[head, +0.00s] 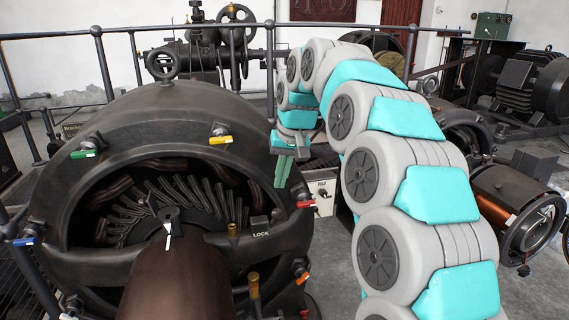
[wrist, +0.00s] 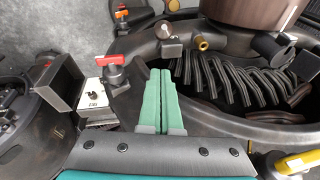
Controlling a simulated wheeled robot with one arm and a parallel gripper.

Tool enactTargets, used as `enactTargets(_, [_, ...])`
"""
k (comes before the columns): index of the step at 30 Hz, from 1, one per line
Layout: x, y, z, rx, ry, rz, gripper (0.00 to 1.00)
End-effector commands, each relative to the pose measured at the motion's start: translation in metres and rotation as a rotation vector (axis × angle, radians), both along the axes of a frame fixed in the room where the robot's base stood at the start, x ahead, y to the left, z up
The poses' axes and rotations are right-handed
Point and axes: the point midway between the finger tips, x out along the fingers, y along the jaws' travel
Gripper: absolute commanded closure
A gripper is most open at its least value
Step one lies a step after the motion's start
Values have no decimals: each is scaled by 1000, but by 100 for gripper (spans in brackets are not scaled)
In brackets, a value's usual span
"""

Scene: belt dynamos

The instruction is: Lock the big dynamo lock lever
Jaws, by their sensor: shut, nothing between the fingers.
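The big dynamo (head: 90,125) is a large dark round housing at the left in the head view, with copper windings inside. A dark block with a white pointer (head: 168,232) stands at the centre, above the brown shaft. I cannot tell for sure which part is the lock lever. My gripper (head: 281,184) has green fingers, shut and empty, pointing down beside the dynamo's right rim. In the wrist view the fingers (wrist: 160,76) are together near a red handle (wrist: 115,60).
Coloured handles ring the dynamo: green (head: 83,154), yellow (head: 221,140), blue (head: 24,241), red (head: 305,204) and orange (head: 302,278). A white switch box (head: 322,190) stands right of the rim. Railings (head: 60,37) and another machine (head: 205,50) are behind.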

Motion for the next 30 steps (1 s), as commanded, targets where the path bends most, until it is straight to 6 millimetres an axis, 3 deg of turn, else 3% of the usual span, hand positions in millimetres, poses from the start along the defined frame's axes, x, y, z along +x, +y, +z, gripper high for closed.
enactTargets(1, [0,2,-10,-1,4,2,100])
enactTargets(12, [-17,3,-33,1,0,0,100])
enactTargets(30, [-21,3,-39,1,-2,1,100])
